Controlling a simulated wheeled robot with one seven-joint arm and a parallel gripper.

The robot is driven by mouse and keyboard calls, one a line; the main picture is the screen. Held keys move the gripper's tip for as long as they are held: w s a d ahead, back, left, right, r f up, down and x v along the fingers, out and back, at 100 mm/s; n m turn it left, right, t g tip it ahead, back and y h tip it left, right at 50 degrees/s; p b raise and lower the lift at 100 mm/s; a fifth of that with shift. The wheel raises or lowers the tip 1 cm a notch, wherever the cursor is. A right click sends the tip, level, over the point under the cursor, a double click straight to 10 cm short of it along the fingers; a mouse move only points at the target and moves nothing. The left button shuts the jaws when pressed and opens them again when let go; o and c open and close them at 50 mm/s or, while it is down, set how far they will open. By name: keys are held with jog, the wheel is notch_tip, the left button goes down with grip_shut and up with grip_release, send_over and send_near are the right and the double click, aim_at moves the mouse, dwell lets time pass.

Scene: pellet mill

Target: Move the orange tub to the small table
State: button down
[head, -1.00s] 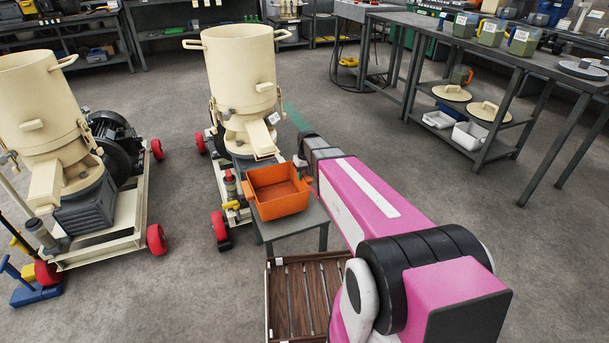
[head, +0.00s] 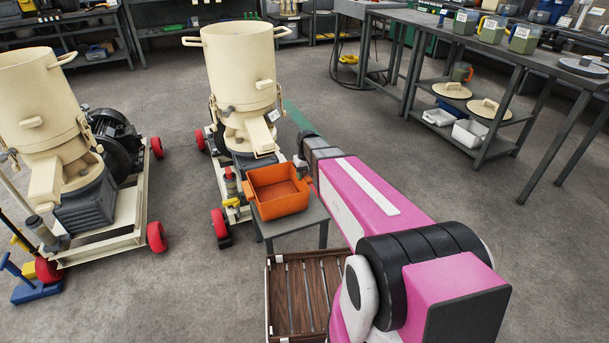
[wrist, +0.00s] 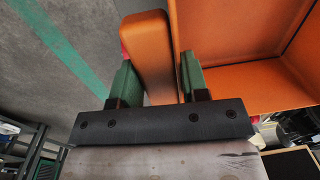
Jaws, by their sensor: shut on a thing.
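The orange tub (head: 278,205) is an open, empty rectangular tub. It appears at or just over the top of the small grey table (head: 318,217), in front of the middle cream machine; I cannot tell whether its base touches the tabletop. My gripper (wrist: 158,78) has its two green fingers on either side of the tub's thick orange handle (wrist: 148,45) and is shut on it. The tub's inside (wrist: 235,45) shows to the right in the wrist view. In the head view my arm reaches to the tub's right side, and the fingers are mostly hidden there.
A cream pellet mill (head: 240,65) on red wheels stands just behind the small table. Another mill (head: 42,105) stands at left. A slatted wooden crate or pallet (head: 305,292) lies in front of the table. A long workbench (head: 480,50) is at right, with open floor between.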

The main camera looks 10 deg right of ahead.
jog(key=shift+f, duration=0.75)
dwell(0.3)
grip_release()
dwell(0.4)
dwell(0.3)
jog(key=shift+w+d+r, duration=0.1)
jog(key=shift+d+r, duration=0.05)
jog(key=shift+r, duration=2.1)
jog(key=shift+d+r, duration=0.1)
jog(key=shift+r, duration=2.1)
